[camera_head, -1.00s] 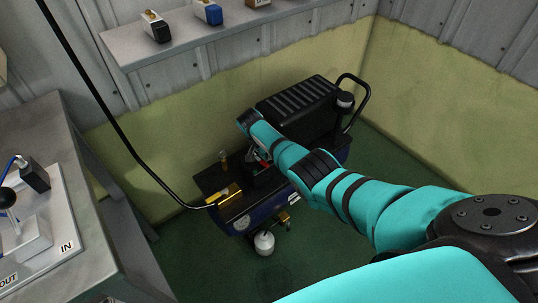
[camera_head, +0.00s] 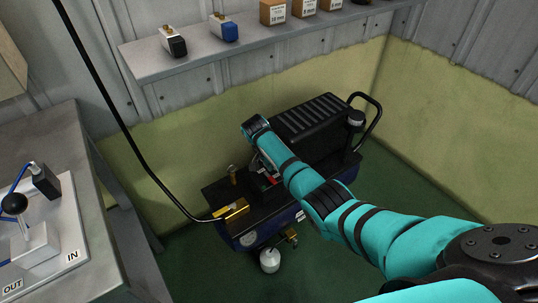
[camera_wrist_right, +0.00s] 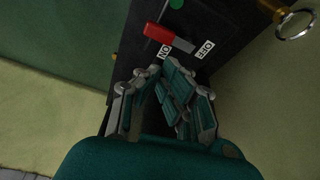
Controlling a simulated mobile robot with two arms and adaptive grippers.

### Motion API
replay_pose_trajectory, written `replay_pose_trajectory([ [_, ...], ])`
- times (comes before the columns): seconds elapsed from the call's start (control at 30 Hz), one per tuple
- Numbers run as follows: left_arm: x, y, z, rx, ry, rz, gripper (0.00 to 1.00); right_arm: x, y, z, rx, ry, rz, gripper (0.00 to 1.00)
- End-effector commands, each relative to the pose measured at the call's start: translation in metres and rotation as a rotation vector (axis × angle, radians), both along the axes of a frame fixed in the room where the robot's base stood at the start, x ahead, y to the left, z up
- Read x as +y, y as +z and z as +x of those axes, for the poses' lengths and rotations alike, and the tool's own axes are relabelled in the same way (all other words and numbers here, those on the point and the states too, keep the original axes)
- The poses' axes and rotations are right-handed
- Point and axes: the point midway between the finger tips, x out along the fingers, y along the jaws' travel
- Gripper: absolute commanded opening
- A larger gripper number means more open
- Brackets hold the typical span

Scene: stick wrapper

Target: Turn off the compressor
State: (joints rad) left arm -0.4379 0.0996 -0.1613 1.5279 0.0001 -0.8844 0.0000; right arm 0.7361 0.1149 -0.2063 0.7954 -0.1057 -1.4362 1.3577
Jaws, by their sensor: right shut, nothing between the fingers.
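The compressor (camera_head: 315,122) is a black and dark blue machine on the floor by the wall corner. My right arm reaches over it, and my right gripper (camera_head: 264,172) is at its control box, mostly hidden by the arm. In the right wrist view my right gripper (camera_wrist_right: 168,72) is shut and empty, its tips close to the switch labels. The red switch lever (camera_wrist_right: 158,33) is just beyond the tips, its red end nearer the ON label (camera_wrist_right: 165,51) than the OFF label (camera_wrist_right: 205,49). I cannot tell whether the fingers touch it. My left gripper is not in view.
A black hose ends at a brass fitting (camera_head: 231,210) on the compressor. A grey table (camera_head: 88,190) with a valve board stands at left. A shelf (camera_head: 150,62) with small boxes hangs above.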

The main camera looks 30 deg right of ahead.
Motion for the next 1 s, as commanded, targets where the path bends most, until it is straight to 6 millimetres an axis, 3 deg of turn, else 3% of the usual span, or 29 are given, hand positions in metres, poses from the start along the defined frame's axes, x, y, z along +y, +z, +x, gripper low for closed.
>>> replay_pose_trajectory([
  [0.2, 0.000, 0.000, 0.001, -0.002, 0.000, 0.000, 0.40, 0.015, 0.044, -0.004, -0.005, 0.002, 0.000, 0.00],
  [0.4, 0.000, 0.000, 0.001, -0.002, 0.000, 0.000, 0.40, 0.022, 0.067, -0.007, -0.002, 0.000, 0.001, 0.00],
  [1.0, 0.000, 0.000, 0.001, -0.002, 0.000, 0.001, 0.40, 0.024, 0.071, -0.007, -0.001, 0.000, 0.000, 0.00],
])
